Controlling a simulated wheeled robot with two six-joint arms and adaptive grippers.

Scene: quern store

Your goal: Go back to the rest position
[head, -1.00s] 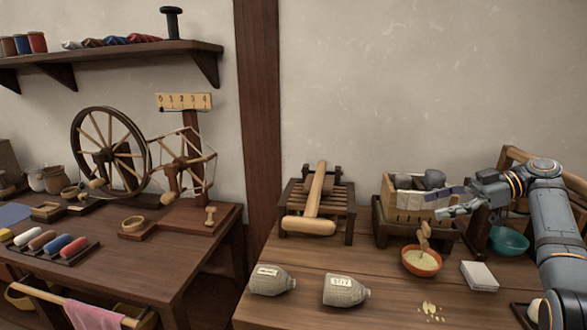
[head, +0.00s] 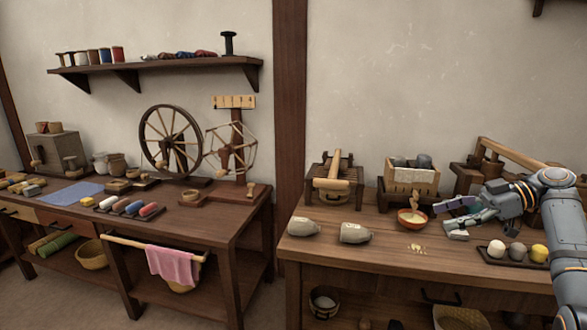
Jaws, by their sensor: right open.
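My right gripper (head: 446,219) is open above the right-hand table, just right of an orange bowl (head: 412,221). Its jaws point left and nothing shows between them. My right arm comes in from the right edge. My left gripper is not in view.
The right table (head: 375,262) bears two grey sacks (head: 355,232), spilled grains (head: 416,249), a wooden press (head: 331,185), a crate (head: 412,180) and a tray of balls (head: 512,261). A spinning wheel (head: 170,142) stands on the left table. The right table's front middle is mostly clear.

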